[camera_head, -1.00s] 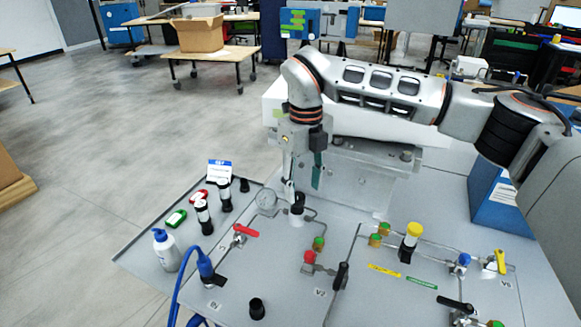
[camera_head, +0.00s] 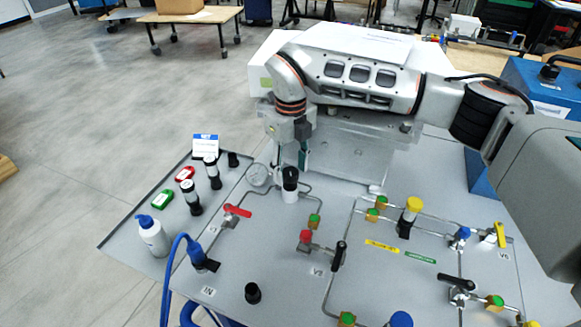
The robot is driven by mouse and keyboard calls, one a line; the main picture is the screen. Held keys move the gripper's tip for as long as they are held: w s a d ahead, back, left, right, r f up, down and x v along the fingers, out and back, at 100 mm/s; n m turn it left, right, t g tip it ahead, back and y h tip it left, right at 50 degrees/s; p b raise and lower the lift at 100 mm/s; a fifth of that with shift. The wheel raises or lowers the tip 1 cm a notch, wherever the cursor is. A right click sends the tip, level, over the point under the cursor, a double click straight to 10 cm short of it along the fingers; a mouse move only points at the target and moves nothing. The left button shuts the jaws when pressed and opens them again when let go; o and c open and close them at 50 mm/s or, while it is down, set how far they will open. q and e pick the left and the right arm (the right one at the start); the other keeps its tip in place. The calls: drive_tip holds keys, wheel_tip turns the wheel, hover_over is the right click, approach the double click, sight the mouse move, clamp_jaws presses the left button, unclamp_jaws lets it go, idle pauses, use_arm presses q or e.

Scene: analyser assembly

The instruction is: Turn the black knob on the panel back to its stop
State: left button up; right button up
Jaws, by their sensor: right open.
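The black knob (camera_head: 290,178) stands upright on a white cylindrical body on the grey panel (camera_head: 235,265), right of the round gauge. My right gripper (camera_head: 291,163) comes down from above and behind it. Its two dark fingers are apart, one to each side in the picture, with their tips close to the knob's top. I cannot tell whether they touch it, as the knob partly hides the space between them. My left gripper is not in view.
Close by are the pressure gauge (camera_head: 257,175), a red lever (camera_head: 237,211) and thin metal pipes. A second black knob (camera_head: 253,293) stands near the panel's front. A white bottle (camera_head: 153,236) and dark vials are at the left. A blue hose (camera_head: 168,275) rises front left.

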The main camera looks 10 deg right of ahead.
drive_tip(key=shift+f, duration=0.1)
drive_tip(key=c, duration=1.1)
drive_tip(key=shift+n, duration=0.3)
